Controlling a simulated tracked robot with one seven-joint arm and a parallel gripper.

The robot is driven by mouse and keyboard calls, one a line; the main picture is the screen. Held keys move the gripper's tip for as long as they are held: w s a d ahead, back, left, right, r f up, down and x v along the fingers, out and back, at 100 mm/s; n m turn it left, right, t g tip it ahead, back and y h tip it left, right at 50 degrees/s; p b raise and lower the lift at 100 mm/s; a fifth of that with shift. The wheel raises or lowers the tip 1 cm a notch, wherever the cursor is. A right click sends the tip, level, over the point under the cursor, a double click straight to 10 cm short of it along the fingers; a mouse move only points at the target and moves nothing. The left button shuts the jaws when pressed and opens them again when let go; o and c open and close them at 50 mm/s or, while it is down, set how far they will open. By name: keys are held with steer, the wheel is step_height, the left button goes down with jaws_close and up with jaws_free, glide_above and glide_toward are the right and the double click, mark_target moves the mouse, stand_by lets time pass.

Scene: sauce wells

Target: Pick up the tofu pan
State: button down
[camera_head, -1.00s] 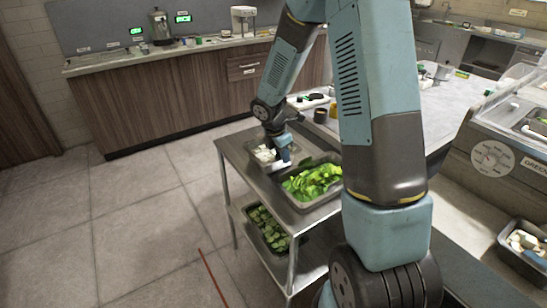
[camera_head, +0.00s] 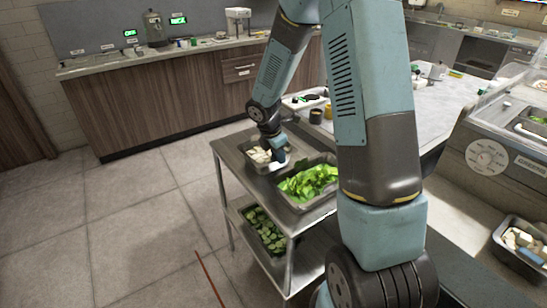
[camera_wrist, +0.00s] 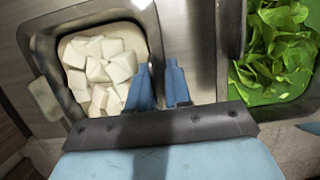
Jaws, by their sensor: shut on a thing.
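The tofu pan (camera_head: 264,169) is a small metal pan of white cubes at the far end of the cart's top shelf. It also shows at the left of the wrist view (camera_wrist: 152,32). My gripper (camera_head: 278,155) is at its right side. In the wrist view my blue fingers (camera_wrist: 160,82) straddle its right wall, one on the inner side and one on the outer, shut on it. A pale block (camera_wrist: 45,98) shows at the pan's left edge. I cannot tell whether the pan is clear of the shelf.
A pan of green leaves (camera_head: 308,184) stands close to the right on the metal cart (camera_head: 228,152). A pan of green slices (camera_head: 264,229) is on the lower shelf. Another pan with white pieces (camera_head: 522,241) is at far right. The floor (camera_head: 130,230) at left is clear.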

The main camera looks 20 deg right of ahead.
steer(key=shift+r, duration=0.1)
steer(key=shift+w+r, duration=0.1)
steer(key=shift+r, duration=0.2)
step_height(320, 180, up, 3)
steer(key=shift+f, duration=0.2)
steer(key=s+a+r, duration=0.1)
steer(key=s+r, duration=0.8)
steer(key=s, duration=0.5)
steer(key=shift+a+r, duration=0.25)
steer(key=shift+r, duration=0.05)
